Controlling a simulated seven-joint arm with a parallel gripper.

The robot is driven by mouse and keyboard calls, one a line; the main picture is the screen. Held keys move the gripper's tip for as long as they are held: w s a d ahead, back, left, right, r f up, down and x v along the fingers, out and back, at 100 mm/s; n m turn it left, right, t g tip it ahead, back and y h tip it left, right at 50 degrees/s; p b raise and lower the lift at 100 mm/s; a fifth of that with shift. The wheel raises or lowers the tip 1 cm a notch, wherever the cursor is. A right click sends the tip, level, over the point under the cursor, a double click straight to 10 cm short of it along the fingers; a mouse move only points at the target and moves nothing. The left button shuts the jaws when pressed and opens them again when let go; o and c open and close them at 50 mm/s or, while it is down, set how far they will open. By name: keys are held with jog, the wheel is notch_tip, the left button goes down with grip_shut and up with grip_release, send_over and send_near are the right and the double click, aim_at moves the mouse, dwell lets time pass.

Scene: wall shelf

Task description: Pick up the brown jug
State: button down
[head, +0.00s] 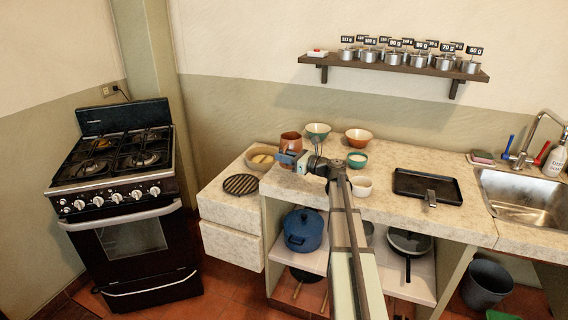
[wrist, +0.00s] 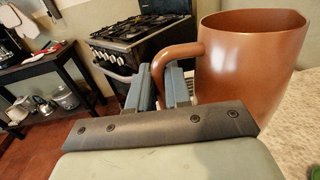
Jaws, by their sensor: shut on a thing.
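The brown jug (head: 291,142) is at the left part of the stone counter, near its back, in the head view. In the wrist view the brown jug (wrist: 248,65) fills the upper right, upright, with its handle toward the left. My gripper (head: 287,158) reaches it from the front. In the wrist view my gripper (wrist: 163,85) has its two fingers around the jug's handle, shut on it. The jug's base is hidden, so I cannot tell whether it touches the counter.
A round black grate (head: 241,184) and a bowl (head: 262,158) are left of the jug. A green bowl (head: 318,130), an orange bowl (head: 358,137) and a teal bowl (head: 357,159) stand to its right. A black tray (head: 427,186) lies farther right. The stove (head: 125,200) is left.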

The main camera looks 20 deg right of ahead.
jog(key=shift+r, duration=2.4)
jog(key=shift+r, duration=0.1)
